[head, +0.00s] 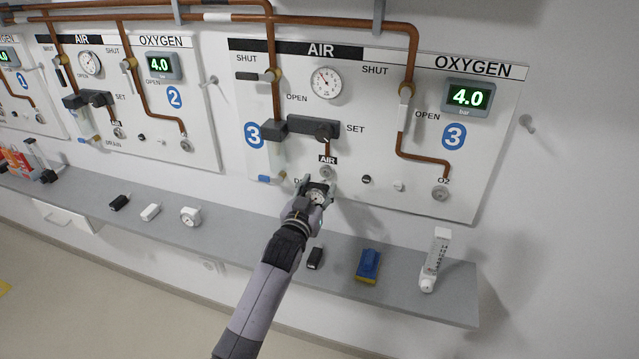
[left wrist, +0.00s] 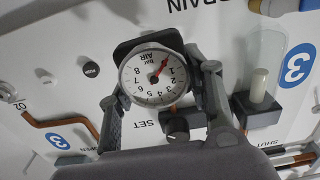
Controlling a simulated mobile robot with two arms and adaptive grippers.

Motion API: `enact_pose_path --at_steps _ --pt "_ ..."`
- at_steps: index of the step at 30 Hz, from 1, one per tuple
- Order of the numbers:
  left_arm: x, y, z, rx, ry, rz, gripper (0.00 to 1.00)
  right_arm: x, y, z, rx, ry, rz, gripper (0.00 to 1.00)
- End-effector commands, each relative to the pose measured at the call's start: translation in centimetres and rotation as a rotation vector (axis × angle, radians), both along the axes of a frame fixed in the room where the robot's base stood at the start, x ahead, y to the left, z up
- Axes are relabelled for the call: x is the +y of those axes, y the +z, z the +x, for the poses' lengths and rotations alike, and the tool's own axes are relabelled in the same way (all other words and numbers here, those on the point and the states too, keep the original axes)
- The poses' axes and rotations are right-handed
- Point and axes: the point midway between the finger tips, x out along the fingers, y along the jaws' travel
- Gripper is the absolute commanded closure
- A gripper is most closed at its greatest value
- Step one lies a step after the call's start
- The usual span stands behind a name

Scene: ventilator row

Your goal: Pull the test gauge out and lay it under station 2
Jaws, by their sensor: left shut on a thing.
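The test gauge (left wrist: 152,78) is a round white dial marked AIR and bar, with a red needle and a dark body. My left gripper (head: 318,190) is shut on it, with one finger on each side in the left wrist view. In the head view the gauge and gripper are just below the station 3 AIR outlet (head: 326,172). Whether the gauge still touches the panel cannot be told. The station 2 panel (head: 205,135) is on the left, above the grey shelf (head: 235,228). My right gripper is not in view.
Under station 2 the shelf holds a black piece (head: 118,202), a white piece (head: 150,212) and another round gauge (head: 190,216). Under station 3 are a black piece (head: 314,258), a blue-yellow block (head: 368,265) and a flowmeter (head: 435,260). Bare shelf lies right of the round gauge.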

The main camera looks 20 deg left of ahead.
Motion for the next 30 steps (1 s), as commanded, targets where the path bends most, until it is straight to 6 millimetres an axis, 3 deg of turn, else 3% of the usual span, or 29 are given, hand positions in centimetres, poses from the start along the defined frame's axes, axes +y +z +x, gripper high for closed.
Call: enact_pose_path --at_steps 20,30 --pt "0.0 0.2 -0.5 -0.002 0.0 0.0 1.0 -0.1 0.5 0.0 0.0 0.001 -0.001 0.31" --pt "0.1 0.2 -1.9 -0.001 0.0 0.0 1.0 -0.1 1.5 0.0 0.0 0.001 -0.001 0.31"
